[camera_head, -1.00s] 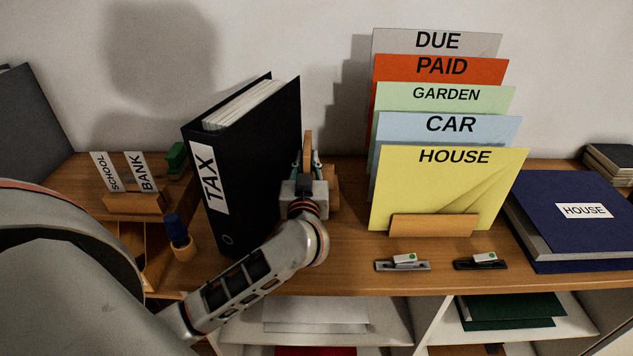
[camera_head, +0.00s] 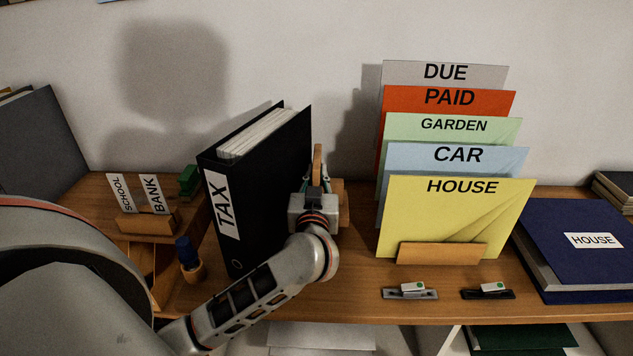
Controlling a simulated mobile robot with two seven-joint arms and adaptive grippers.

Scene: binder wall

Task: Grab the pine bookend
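The pine bookend (camera_head: 318,159) is a light wooden piece with a narrow upright plate. It is just right of the black TAX binder (camera_head: 265,190). Part of its wider base (camera_head: 342,205) shows to the right of my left gripper (camera_head: 317,178). My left gripper comes in from the front, with its fingers on either side of the upright plate, shut on it. The gripper and wrist hide the bookend's lower part. The TAX binder stands upright, leaning slightly. My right gripper is not in view.
A wooden sorter with labelled folders (camera_head: 455,220) stands to the right, with a gap between. A blue HOUSE binder (camera_head: 585,240) lies far right.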

